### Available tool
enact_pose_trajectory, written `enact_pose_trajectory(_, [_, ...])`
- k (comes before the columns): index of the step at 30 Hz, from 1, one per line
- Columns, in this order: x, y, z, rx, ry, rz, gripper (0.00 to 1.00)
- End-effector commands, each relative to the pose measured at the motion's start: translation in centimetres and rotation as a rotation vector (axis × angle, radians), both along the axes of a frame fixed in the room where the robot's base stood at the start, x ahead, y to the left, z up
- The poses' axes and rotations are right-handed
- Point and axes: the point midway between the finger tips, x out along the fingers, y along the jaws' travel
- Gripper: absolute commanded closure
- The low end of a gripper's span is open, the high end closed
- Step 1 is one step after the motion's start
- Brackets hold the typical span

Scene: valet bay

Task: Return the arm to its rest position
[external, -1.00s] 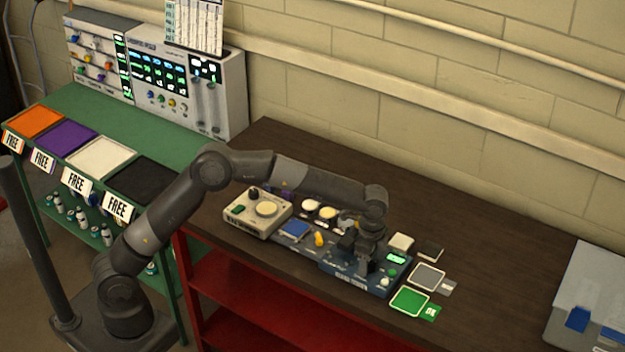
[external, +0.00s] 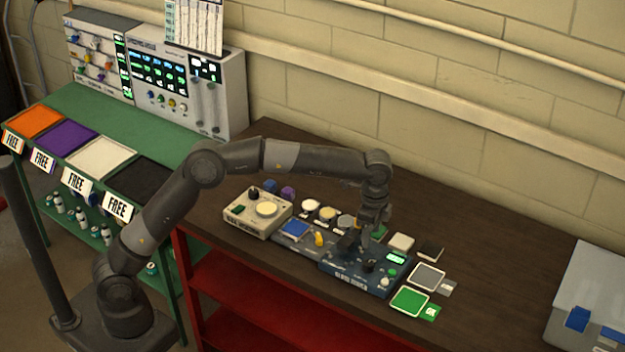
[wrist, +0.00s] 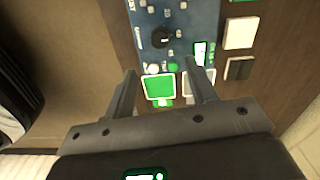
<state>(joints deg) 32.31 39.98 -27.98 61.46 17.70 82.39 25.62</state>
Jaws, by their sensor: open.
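My gripper (external: 366,232) hangs above the blue control panel (external: 345,277) on the dark wooden bench, apart from it as far as I can tell. My arm reaches over from the left, bent at its elbow. In the wrist view my gripper (wrist: 161,90) has its two fingers spread with nothing between them. The green square pad (wrist: 160,87) shows beyond the gap, on the bench. The same green pad (external: 410,301) lies at the panel's right front corner in the external view.
A beige box with a round pad (external: 257,212) stands left of the panel. A grey case (external: 590,297) with blue latches sits at the far right. A green table (external: 150,118) with coloured trays is on the left. The bench's right middle is clear.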

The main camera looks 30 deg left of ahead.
Motion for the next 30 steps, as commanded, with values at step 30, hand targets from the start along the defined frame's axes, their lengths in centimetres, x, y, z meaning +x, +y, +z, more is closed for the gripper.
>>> enact_pose_trajectory(30, [-0.3, 13.6, 7.3, -0.011, -0.144, 0.276, 0.48])
